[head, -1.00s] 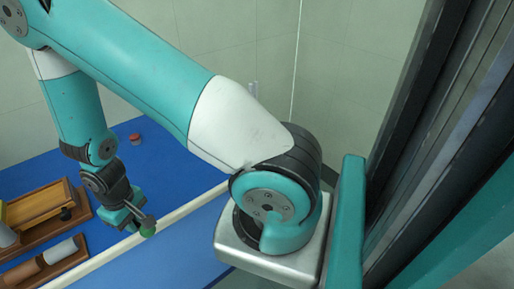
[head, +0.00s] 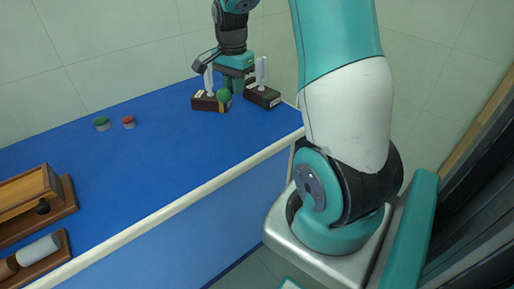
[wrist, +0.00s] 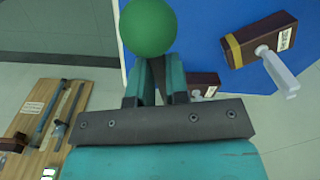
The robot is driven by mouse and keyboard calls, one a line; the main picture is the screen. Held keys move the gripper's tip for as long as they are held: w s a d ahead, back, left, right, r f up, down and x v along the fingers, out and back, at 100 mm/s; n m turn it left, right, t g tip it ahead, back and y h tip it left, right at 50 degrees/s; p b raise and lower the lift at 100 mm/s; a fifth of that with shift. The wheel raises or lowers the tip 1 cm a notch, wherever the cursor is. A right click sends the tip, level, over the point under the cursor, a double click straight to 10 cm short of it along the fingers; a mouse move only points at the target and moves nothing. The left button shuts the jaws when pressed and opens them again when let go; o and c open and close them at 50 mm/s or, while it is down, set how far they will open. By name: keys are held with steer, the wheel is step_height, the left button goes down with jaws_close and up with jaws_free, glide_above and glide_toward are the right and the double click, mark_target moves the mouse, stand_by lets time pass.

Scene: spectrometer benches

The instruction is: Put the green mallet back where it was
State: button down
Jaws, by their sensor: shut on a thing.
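The green mallet's round green head (head: 223,96) shows just below my gripper (head: 235,88), over the far right part of the blue bench. In the wrist view the green mallet (wrist: 148,27) shows as a green ball beyond the fingertips. My gripper (wrist: 156,85) is shut on the mallet; the handle is mostly hidden between the fingers. In the wrist view a wooden board (wrist: 62,104) at the left bears long tools and paper labels.
Two dark boxes with pale upright levers, the left one (head: 203,103) and the right one (head: 262,97), stand close around my gripper. A green-topped (head: 102,124) and a red-topped (head: 128,122) small round item sit left. Wooden racks (head: 30,195) are nearer. The bench (head: 165,165) between is clear.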

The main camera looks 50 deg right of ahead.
mark_target(253, 140)
steer(key=s+d+r+m, duration=0.2)
steer(key=s+d+m, duration=0.1)
steer(key=d, duration=0.1)
step_height(253, 140, down, 19)
steer(key=shift+a, duration=0.15)
steer(key=c, duration=1.1)
jaws_free()
steer(key=shift+f, duration=0.1)
